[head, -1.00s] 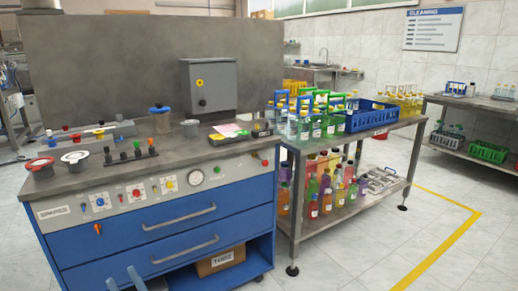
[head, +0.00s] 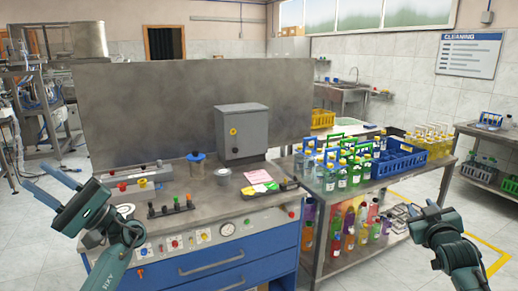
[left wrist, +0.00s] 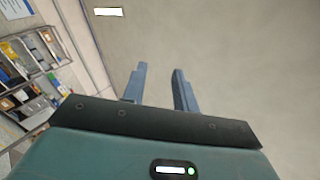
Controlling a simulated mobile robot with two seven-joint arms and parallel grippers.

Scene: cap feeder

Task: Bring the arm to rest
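My left gripper (head: 36,173) is raised at the left of the head view, in the air left of the workbench. Its two blue fingers stand apart with nothing between them. The left wrist view also shows the fingers (left wrist: 158,78) parted and empty. My right gripper (head: 438,222) is at the right of the head view, in front of the bottle table. Its fingers cannot be made out, so its opening is unclear.
Open floor lies at the left.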

